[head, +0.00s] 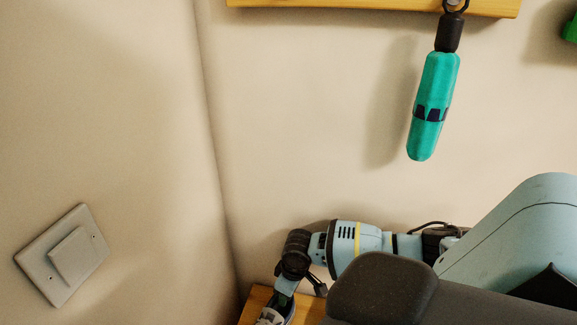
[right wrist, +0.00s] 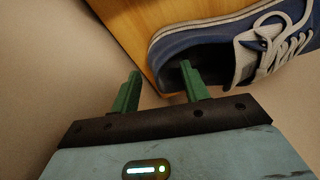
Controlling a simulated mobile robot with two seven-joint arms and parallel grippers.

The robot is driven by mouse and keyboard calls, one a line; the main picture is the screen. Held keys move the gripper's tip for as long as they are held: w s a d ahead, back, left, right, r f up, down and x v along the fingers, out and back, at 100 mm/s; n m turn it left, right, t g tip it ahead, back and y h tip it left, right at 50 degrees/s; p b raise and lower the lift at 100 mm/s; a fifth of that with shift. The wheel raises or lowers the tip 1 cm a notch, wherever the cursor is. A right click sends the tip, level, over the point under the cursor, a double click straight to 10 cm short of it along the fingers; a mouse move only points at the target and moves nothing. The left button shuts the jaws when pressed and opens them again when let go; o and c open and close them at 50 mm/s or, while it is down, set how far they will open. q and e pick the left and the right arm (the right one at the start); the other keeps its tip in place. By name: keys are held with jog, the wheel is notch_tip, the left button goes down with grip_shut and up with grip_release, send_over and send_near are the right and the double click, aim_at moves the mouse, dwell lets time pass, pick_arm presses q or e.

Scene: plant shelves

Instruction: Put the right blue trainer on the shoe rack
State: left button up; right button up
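A blue trainer with white laces and a pale sole edge (right wrist: 225,40) lies on a wooden surface in the right wrist view. Its heel faces my right gripper (right wrist: 160,68). The gripper is open. One green finger is over or in the shoe's opening, and the other is outside the heel with a gap to it. In the head view only a small part of the trainer (head: 272,317) shows at the bottom edge, below my right gripper (head: 287,288). I cannot tell whether a finger touches the shoe. My left gripper is not in view.
The wooden surface (head: 258,298) stands in the corner by the walls; I cannot tell whether it is the rack. A teal umbrella (head: 434,105) hangs from a wooden board (head: 370,6) above. A wall switch (head: 63,254) is at the left.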

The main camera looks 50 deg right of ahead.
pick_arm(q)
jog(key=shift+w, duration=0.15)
pick_arm(e)
jog(key=shift+r, duration=0.4)
jog(key=r, duration=0.4)
jog(key=s+r+p, duration=0.1)
jog(key=r, duration=0.1)
jog(key=shift+d, duration=0.1)
jog(key=shift+r, duration=0.3)
jog(key=shift+s+r, duration=0.1)
jog(key=shift+r, duration=0.1)
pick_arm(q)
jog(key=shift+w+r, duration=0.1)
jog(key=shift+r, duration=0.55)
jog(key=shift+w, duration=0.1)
